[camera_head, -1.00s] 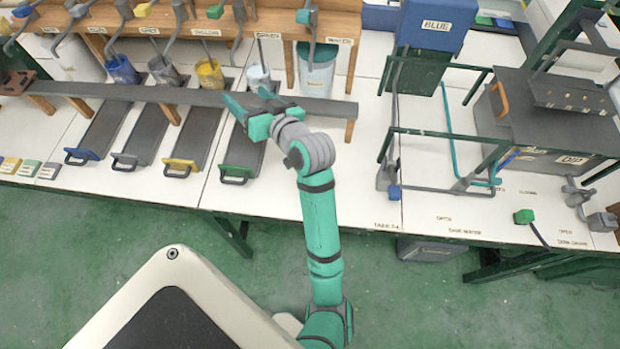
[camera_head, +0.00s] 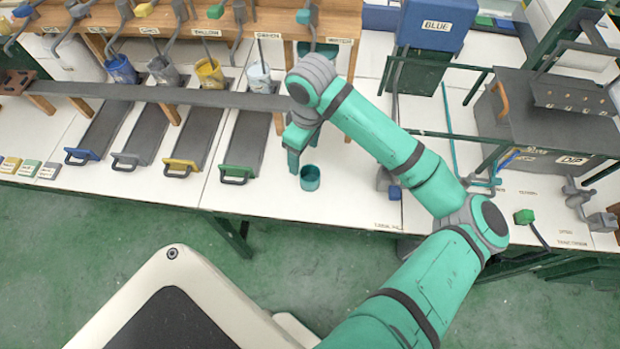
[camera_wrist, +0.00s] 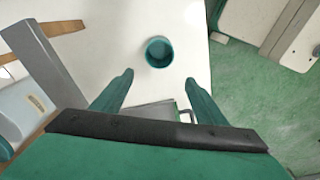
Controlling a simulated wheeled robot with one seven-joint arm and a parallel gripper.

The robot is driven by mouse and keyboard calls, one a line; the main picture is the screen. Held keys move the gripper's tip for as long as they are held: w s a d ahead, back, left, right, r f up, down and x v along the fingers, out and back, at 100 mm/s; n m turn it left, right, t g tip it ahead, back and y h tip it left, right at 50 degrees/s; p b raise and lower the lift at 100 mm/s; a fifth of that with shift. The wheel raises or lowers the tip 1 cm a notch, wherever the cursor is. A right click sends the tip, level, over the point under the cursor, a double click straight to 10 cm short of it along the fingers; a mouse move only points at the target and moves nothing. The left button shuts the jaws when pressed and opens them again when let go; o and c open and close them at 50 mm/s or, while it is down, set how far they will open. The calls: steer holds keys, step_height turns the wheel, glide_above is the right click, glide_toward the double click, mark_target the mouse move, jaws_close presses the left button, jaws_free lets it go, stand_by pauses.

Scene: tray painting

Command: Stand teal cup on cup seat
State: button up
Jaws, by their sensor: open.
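The teal cup (camera_head: 310,178) stands upright on the white table, right of the green-handled tray. In the wrist view the cup (camera_wrist: 158,53) shows its open top, just beyond my fingertips and between their lines. My gripper (camera_head: 297,157) points down just left of and behind the cup in the head view. In the wrist view my gripper (camera_wrist: 158,79) has its fingers spread wide with nothing between them. I cannot make out which thing is the cup seat.
A tray with a green handle (camera_head: 238,172) lies left of the cup, with more trays beyond it. A long grey rail (camera_head: 180,95) runs behind them, in front of several paint pots. A green frame (camera_head: 440,133) and grey dip tank (camera_head: 560,120) stand to the right.

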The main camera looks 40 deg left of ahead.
steer(key=d, duration=0.1)
glide_toward(310, 173)
steer(key=shift+s+d+h, duration=0.4)
steer(key=shift+s+d, duration=0.35)
steer(key=shift+s, duration=0.35)
steer(key=shift+a+f, duration=0.1)
steer(key=shift+f, duration=1.25)
steer(key=shift+a+f, duration=0.15)
steer(key=shift+f, duration=1.2)
steer(key=c, duration=1.3)
steer(key=shift+o, duration=0.2)
steer(key=shift+r, duration=0.1)
